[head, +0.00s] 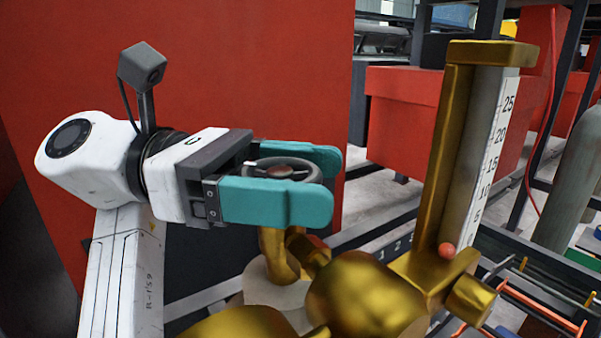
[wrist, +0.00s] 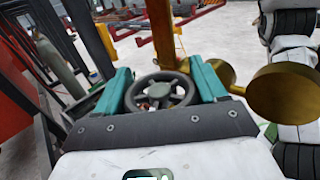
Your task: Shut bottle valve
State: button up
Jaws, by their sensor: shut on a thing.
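The bottle valve's grey round handwheel (head: 284,170) sits on a brass valve stem (head: 278,253) above a pale bottle top. My gripper (head: 308,183) is shut on the handwheel, with one teal finger on each side of it. In the wrist view the spoked handwheel (wrist: 160,93) lies between the two teal fingers (wrist: 162,92). The lower part of the valve is partly hidden by brass regulator parts in the head view.
A brass regulator (head: 365,295) and an upright flow gauge (head: 478,150) with a numbered scale and a small red ball stand close on the right. A red panel (head: 230,70) is behind my arm. A grey cylinder (head: 572,190) stands at the far right.

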aim_at(299, 174)
jog(key=shift+s+m+g, duration=0.1)
jog(key=shift+m+g, duration=0.6)
jog(key=shift+g, duration=0.4)
jog(key=o, duration=1)
jog(key=shift+r, duration=0.4)
notch_tip(299, 174, up, 2)
jog(key=shift+r+b, duration=0.2)
jog(key=shift+b, duration=0.2)
jog(key=s+d+r+b, duration=0.1)
jog(key=s+r, duration=0.2)
jog(key=s, duration=0.1)
jog(key=s+d+r+b, duration=0.1)
jog(key=s+r, duration=0.2)
jog(key=s, duration=0.2)
jog(key=s+d+r+b, duration=0.1)
jog(key=s+r+b, duration=0.1)
jog(key=s+r, duration=0.1)
jog(key=shift+s+d+r, duration=0.3)
jog(key=shift+s+r, duration=0.1)
jog(key=shift+s, duration=0.35)
